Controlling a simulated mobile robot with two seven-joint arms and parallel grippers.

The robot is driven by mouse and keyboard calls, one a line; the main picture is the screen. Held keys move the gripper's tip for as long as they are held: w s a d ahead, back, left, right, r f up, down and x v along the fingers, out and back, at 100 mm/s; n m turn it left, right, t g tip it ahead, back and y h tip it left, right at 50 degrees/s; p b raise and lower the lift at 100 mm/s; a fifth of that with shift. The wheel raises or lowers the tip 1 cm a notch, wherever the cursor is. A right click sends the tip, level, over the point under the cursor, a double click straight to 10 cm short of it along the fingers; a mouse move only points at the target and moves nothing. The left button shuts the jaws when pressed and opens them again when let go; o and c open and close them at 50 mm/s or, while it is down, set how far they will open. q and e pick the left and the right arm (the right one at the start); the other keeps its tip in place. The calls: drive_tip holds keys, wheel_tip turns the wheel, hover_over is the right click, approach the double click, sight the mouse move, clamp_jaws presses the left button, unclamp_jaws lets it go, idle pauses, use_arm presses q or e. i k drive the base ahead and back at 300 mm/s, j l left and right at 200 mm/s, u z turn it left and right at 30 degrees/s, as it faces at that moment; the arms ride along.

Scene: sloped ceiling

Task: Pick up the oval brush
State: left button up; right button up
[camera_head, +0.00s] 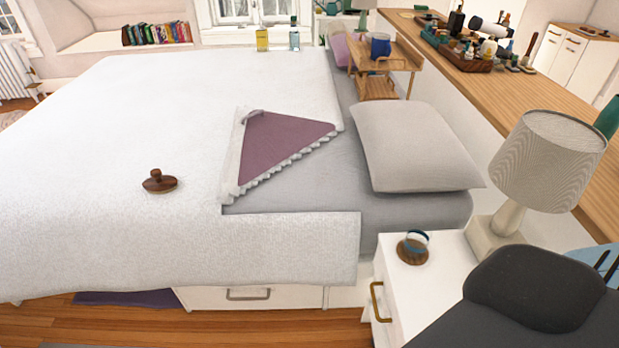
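A dark brown wooden piece with a rounded base and a knob on top (159,181) lies on the white bedspread (100,130), left of the middle. A small round wooden piece with a white and blue top (413,247) sits on the white nightstand (440,275). I cannot tell for sure which of these is the oval brush. Neither gripper shows. A dark grey rounded shape at the lower right looks like part of my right arm; it covers part of the nightstand.
A grey pillow (412,147) and a small wooden bed tray (378,87) with a blue mug (380,47) are on the bed. A wooden counter (480,85) along the right holds bottles and trays. The bed's left side is mostly clear.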

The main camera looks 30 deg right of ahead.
sight(159, 184)
drive_tip(key=i+j+z, duration=0.1)
drive_tip(key=z, duration=0.3)
drive_tip(key=i+j+z, duration=0.15)
drive_tip(key=z, duration=0.25)
drive_tip(key=i+j+z, duration=0.1)
drive_tip(key=z, duration=0.25)
drive_tip(key=i+j+z, duration=0.15)
drive_tip(key=j, duration=0.35)
drive_tip(key=j+z, duration=0.15)
drive_tip(key=j, duration=0.35)
drive_tip(key=i, duration=0.05)
